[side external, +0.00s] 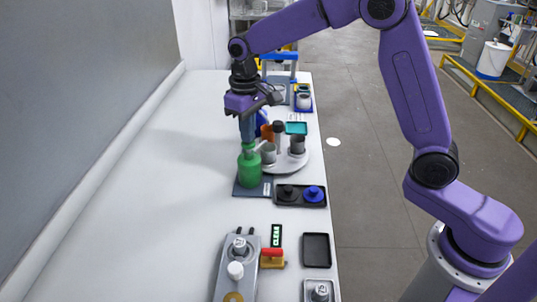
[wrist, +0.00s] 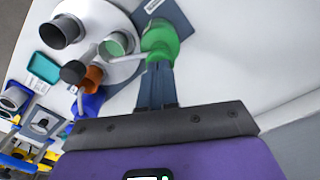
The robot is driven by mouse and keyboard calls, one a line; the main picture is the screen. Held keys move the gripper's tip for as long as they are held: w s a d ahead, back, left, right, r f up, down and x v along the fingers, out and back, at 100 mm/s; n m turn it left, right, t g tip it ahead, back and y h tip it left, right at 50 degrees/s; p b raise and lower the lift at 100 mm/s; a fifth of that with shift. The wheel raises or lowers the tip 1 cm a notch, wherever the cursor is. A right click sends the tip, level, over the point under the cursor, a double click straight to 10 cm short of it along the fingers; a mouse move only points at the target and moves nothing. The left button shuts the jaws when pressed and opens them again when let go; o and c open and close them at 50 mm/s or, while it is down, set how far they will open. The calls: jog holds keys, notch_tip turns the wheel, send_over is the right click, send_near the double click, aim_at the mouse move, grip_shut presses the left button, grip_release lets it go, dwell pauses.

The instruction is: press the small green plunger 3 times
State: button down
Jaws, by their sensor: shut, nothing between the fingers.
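The green plunger (side external: 249,168) stands upright on a dark square plate (side external: 241,190) on the white table, with a narrower green top above a wider green body. It also shows in the wrist view (wrist: 160,40), just beyond my fingertips, which partly hide it. My gripper (side external: 247,138) points down directly over the plunger with its fingers shut and empty. The fingertips are at or very close to the plunger's top; I cannot tell whether they touch it. In the wrist view the shut fingers of my gripper (wrist: 158,70) overlap the plunger's near edge.
A round white turntable (side external: 293,166) with several cups stands right beside the plunger. A black tray (side external: 300,195) with a black and a blue knob lies in front of it. A grey device (side external: 236,268) and an empty dark tray (side external: 316,250) are nearer. The table's left side is clear.

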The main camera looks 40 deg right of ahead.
jog(key=shift+r, duration=2.9)
jog(key=shift+s+a, duration=0.1)
jog(key=shift+s, duration=0.2)
jog(key=s+d+f+n, duration=0.2)
jog(key=s+d+n, duration=0.1)
jog(key=s, duration=0.8)
jog(key=s+d+f+n, duration=0.1)
jog(key=s+d+n, duration=0.2)
jog(key=s, duration=0.8)
jog(key=s+d+f+n, duration=0.2)
jog(key=s+d+n, duration=0.1)
jog(key=s, duration=0.8)
jog(key=shift+s+d+f+n, duration=0.15)
jog(key=shift+d+f+n, duration=0.05)
jog(key=shift+f+n, duration=0.1)
